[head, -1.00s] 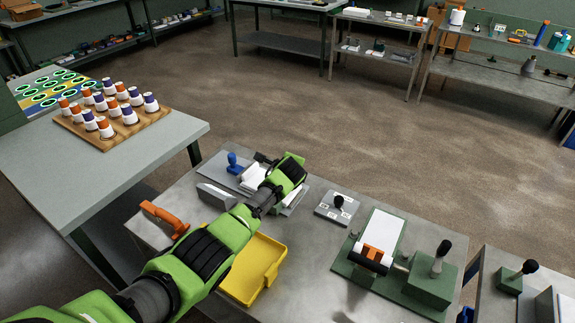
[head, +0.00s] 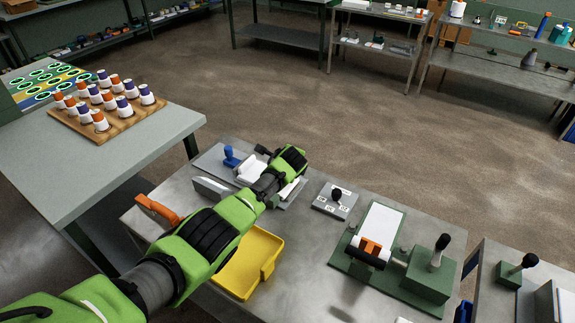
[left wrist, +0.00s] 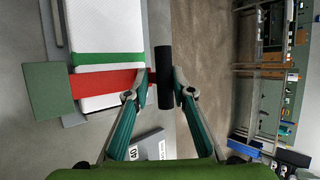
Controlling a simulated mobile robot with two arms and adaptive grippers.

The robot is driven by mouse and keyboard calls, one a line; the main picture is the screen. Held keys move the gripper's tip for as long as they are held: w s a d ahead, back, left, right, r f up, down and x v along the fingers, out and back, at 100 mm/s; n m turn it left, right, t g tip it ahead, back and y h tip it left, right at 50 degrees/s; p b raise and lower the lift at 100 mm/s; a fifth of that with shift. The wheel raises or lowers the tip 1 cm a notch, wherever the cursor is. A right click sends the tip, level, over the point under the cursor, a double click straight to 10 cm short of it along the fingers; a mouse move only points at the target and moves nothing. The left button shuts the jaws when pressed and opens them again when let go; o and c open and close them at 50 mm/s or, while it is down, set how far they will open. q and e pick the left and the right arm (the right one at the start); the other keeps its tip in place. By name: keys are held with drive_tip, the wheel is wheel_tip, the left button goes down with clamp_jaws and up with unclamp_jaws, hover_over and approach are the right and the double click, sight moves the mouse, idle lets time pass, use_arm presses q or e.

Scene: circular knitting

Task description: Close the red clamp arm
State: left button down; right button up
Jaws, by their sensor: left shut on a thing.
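The red clamp arm (left wrist: 105,82) lies across a white block (left wrist: 110,38) with a green band in the left wrist view. It runs from a green block (left wrist: 48,90) to a black handle (left wrist: 164,92). My left gripper (left wrist: 164,82) is shut on that handle, one finger on each side. In the head view my left gripper (head: 292,160) is over the fixture at the table's far side, where part of the white block (head: 250,170) shows. The gripper and wrist hide the red arm there. My right gripper is out of view.
A blue-handled piece (head: 231,157) stands left of the gripper. A yellow tray (head: 245,265) and an orange handle (head: 158,210) are nearer on the table. A small plate with a black knob (head: 336,196) and a green fixture (head: 430,275) are to the right.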

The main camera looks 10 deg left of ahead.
use_arm(q)
drive_tip(key=c, duration=2)
unclamp_jaws()
drive_tip(key=shift+w+d+r, duration=0.3)
drive_tip(key=shift+w+r, duration=0.15)
drive_tip(key=shift+r, duration=0.15)
drive_tip(key=shift+o, duration=0.2)
drive_tip(key=shift+w+f, duration=0.25)
drive_tip(key=shift+w, duration=0.05)
drive_tip(key=shift+s, duration=0.1)
drive_tip(key=shift+s+r, duration=0.1)
drive_tip(key=shift+r, duration=0.05)
drive_tip(key=shift+v, duration=0.85)
drive_tip(key=v, duration=1)
drive_tip(key=shift+s+a+f, duration=0.15)
drive_tip(key=shift+s+f, duration=0.15)
drive_tip(key=shift+f, duration=0.05)
